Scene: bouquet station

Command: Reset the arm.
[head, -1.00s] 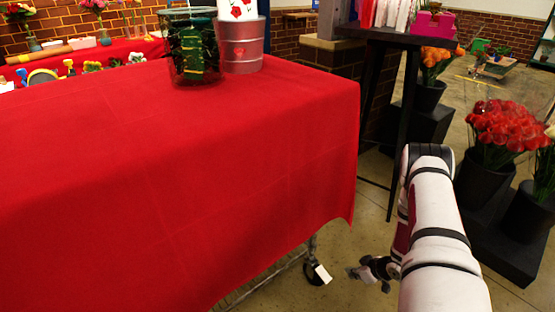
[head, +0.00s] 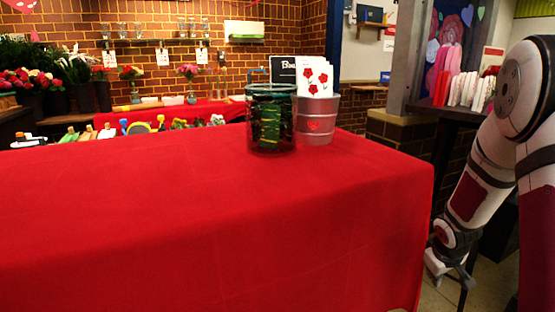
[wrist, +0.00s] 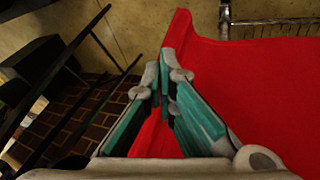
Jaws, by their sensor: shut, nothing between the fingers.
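My gripper (wrist: 166,80) is shut and empty in the wrist view, its two teal-padded fingers meeting at the tips. Below and beyond them are the red cloth, the floor and dark legs of a stand. In the head view my arm hangs at the right, bent downward.
A dark glass container (head: 270,118) and a metal bucket with rose cards (head: 317,122) stand at the table's back right. A dark stand with wrapped bundles (head: 470,90) is behind my arm. The table's front and middle are bare.

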